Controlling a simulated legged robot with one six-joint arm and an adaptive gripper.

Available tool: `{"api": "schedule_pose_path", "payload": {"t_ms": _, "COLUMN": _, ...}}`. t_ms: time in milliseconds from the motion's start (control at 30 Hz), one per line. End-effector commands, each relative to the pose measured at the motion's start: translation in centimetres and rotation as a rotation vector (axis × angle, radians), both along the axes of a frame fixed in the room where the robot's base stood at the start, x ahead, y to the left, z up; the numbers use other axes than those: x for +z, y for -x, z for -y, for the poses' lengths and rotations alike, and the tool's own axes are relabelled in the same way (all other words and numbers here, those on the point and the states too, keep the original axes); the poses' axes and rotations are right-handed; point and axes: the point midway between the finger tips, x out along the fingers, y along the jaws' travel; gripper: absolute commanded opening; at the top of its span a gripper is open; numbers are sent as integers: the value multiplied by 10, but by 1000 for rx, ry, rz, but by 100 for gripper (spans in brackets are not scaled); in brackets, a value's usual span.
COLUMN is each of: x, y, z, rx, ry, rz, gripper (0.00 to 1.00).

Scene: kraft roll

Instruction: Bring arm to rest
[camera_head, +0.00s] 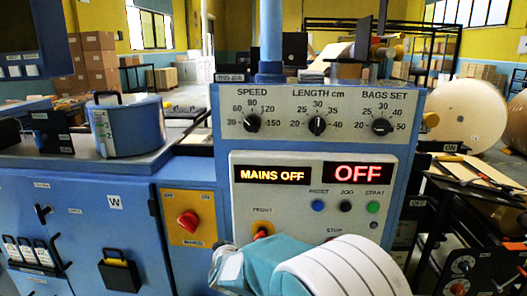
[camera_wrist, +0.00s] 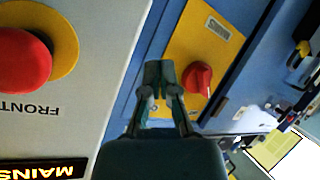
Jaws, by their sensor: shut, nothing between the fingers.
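In the wrist view, my gripper (camera_wrist: 160,68) is shut and empty. Its tips show in front of the blue panel, beside the yellow plate (camera_wrist: 213,38) with the red rotary switch (camera_wrist: 196,78). I cannot tell the gap. A red front button (camera_wrist: 22,60) on a yellow disc is at the left. In the head view, my arm is at the bottom middle, in front of the control panel (camera_head: 300,215), and hides part of the front button (camera_head: 262,230). My fingertips are hidden there. The displays read "MAINS OFF" (camera_head: 271,175) and "OFF" (camera_head: 358,173).
The red switch on its yellow plate (camera_head: 188,221) is left of my arm. A blue round pot (camera_head: 128,125) stands on the machine top at the left. Large paper rolls (camera_head: 465,115) and a dark rack (camera_head: 490,225) are on the right.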

Motion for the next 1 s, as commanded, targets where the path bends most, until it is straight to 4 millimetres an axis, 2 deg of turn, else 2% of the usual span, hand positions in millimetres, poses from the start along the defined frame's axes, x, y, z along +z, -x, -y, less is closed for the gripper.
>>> {"api": "schedule_pose_path", "payload": {"t_ms": 33, "x": 19, "y": 7, "z": 13, "rx": 4, "ry": -39, "rz": -19, "gripper": 0}}
{"api": "schedule_pose_path", "payload": {"t_ms": 200, "x": 59, "y": 39, "z": 49, "rx": 18, "ry": -145, "rz": -121, "gripper": 0}}
{"api": "schedule_pose_path", "payload": {"t_ms": 367, "x": 87, "y": 80, "z": 88, "rx": 2, "ry": -216, "rz": -226, "gripper": 0}}
{"api": "schedule_pose_path", "payload": {"t_ms": 500, "x": 103, "y": 123, "z": 122, "rx": -39, "ry": -260, "rz": -320, "gripper": 0}}
{"api": "schedule_pose_path", "payload": {"t_ms": 767, "x": 111, "y": 216, "z": 186, "rx": -192, "ry": -303, "rz": -494, "gripper": 0}}
{"api": "schedule_pose_path", "payload": {"t_ms": 1000, "x": 100, "y": 305, "z": 238, "rx": -415, "ry": -322, "rz": -629, "gripper": 0}}
